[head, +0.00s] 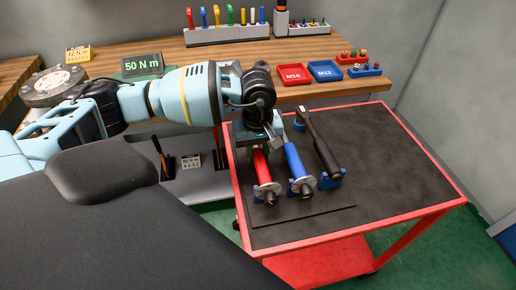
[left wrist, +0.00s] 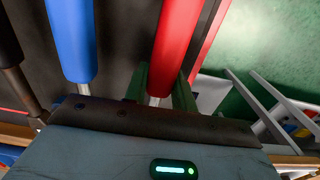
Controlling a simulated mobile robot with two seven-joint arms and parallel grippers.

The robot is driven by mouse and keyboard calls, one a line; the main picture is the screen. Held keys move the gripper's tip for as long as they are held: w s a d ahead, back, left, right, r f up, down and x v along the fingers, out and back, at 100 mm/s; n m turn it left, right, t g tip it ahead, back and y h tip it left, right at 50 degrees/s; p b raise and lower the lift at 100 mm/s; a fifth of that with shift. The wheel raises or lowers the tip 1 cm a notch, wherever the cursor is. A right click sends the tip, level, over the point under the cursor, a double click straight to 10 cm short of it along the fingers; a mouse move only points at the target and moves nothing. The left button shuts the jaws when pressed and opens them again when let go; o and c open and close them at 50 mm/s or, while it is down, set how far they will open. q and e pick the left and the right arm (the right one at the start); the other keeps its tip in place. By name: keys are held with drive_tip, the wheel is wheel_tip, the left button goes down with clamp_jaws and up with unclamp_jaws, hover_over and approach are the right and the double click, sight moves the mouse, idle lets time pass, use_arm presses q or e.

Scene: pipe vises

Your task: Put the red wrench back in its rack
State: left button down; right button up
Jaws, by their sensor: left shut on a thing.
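The red wrench (head: 262,167) is at the left of a row of three tools on the red cart. In the left wrist view its red handle (left wrist: 179,38) runs up from my gripper. My left gripper (head: 259,146) is shut on the wrench's thin metal shaft, with a green finger on each side (left wrist: 157,92). The rack shows as blue cradles (head: 330,180) under the near ends of the tools. The red wrench's near end is over the left cradle; I cannot tell whether it touches. Its far end is hidden under my gripper. My right gripper is not in view.
A blue-handled wrench (head: 293,160) lies close to the right of the red one, then a dark-handled tool (head: 322,150). The cart top (head: 395,165) is clear to the right. Behind is a wooden bench with red (head: 293,74) and blue (head: 325,71) trays.

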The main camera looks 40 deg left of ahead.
use_arm(q)
drive_tip(key=shift+f, duration=0.1)
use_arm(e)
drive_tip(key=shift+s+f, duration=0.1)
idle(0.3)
use_arm(q)
drive_tip(key=shift+f, duration=0.1)
drive_tip(key=c, duration=1.1)
unclamp_jaws()
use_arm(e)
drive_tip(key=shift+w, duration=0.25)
use_arm(q)
drive_tip(key=shift+o, duration=0.2)
drive_tip(key=shift+r, duration=0.35)
wheel_tip(320, 180, up, 7)
drive_tip(key=shift+r, duration=0.1)
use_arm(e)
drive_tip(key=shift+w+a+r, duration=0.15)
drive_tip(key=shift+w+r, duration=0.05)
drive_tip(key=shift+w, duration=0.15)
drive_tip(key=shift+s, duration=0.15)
